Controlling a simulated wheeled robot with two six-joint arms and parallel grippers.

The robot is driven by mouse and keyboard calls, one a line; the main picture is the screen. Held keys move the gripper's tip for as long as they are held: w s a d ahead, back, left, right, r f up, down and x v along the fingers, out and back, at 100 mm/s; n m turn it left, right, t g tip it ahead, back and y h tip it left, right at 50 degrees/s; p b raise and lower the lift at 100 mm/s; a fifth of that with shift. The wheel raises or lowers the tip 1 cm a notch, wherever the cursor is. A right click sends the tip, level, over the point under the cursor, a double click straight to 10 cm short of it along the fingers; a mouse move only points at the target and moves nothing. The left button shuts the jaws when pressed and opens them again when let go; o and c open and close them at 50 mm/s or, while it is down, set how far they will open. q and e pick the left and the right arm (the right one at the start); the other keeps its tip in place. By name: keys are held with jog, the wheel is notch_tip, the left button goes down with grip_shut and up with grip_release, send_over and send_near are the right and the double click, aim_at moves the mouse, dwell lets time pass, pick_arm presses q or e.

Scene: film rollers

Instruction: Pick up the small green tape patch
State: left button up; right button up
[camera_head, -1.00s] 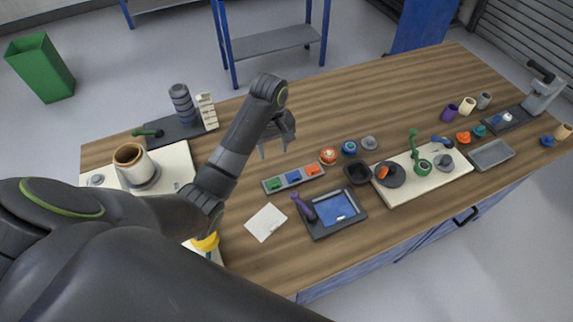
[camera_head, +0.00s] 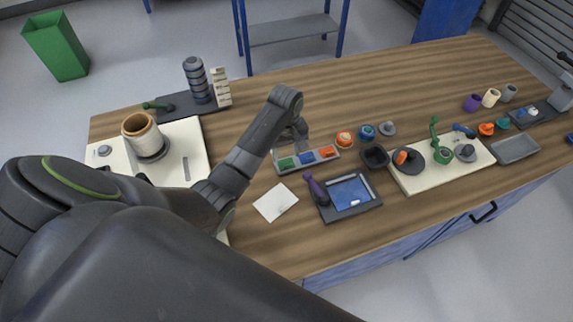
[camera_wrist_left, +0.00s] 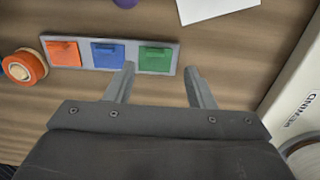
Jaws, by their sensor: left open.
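The small green tape patch (camera_head: 286,164) lies in the end compartment of a narrow grey tray (camera_wrist_left: 83,66), beside a blue patch (camera_head: 307,158) and an orange patch (camera_head: 327,152). In the left wrist view the green patch (camera_wrist_left: 155,59) is at the right end of the tray. My left gripper (camera_head: 291,149) is open and empty, just above the tray. In the wrist view its fingertips (camera_wrist_left: 160,68) stand on either side of the green patch, the left one close to the gap between blue and green. My right gripper is not in view.
An orange-and-white roll (camera_head: 344,139) sits beside the tray's orange end. A white paper sheet (camera_head: 275,202) and a dark tray with a blue sheet (camera_head: 350,192) lie in front. A cream board (camera_head: 203,158) with a large roller (camera_head: 142,133) is at left.

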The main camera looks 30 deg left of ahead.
aim_at(288, 166)
pick_arm(q)
jog(key=shift+d+f+p, duration=0.2)
jog(key=shift+f+p, duration=0.1)
jog(key=shift+f, duration=0.75)
notch_tip(288, 166, down, 3)
jog(key=shift+w+d+r, duration=0.1)
jog(key=shift+d, duration=0.05)
jog(key=shift+f, duration=0.3)
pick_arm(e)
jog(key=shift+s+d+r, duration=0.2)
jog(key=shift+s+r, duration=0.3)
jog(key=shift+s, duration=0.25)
pick_arm(q)
jog(key=shift+c, duration=0.3)
jog(key=c, duration=0.8)
